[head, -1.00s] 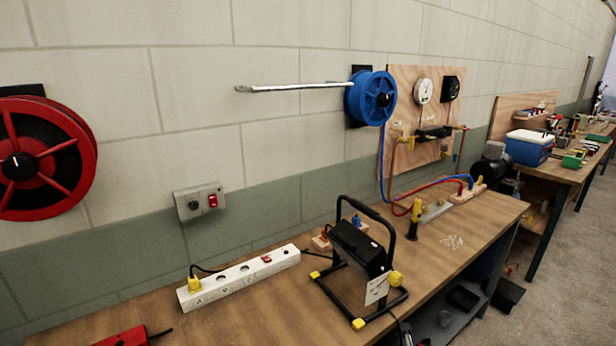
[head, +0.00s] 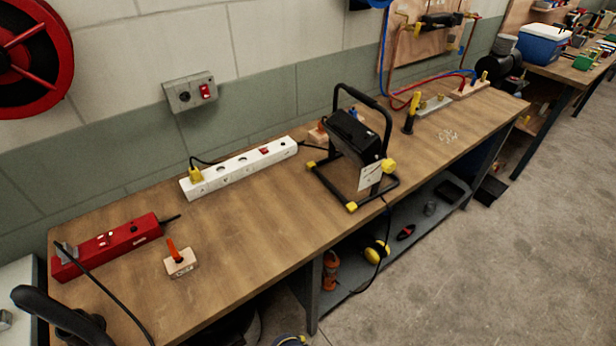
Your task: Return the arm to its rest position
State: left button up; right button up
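Neither of my grippers shows in the head view, and no part of my arms can be made out for sure. The view looks down on a wooden workbench (head: 235,215) along a block wall. A black work lamp (head: 352,140) with yellow corners stands on it, and a white power strip (head: 240,168) lies to the lamp's left. A red power strip (head: 110,244) lies at the bench's left end. A small wooden block with an orange peg (head: 180,262) sits near it.
A lower shelf (head: 400,225) under the bench holds several items. Concrete floor (head: 480,270) lies open at right. A blue cooler (head: 544,45) stands on a farther table.

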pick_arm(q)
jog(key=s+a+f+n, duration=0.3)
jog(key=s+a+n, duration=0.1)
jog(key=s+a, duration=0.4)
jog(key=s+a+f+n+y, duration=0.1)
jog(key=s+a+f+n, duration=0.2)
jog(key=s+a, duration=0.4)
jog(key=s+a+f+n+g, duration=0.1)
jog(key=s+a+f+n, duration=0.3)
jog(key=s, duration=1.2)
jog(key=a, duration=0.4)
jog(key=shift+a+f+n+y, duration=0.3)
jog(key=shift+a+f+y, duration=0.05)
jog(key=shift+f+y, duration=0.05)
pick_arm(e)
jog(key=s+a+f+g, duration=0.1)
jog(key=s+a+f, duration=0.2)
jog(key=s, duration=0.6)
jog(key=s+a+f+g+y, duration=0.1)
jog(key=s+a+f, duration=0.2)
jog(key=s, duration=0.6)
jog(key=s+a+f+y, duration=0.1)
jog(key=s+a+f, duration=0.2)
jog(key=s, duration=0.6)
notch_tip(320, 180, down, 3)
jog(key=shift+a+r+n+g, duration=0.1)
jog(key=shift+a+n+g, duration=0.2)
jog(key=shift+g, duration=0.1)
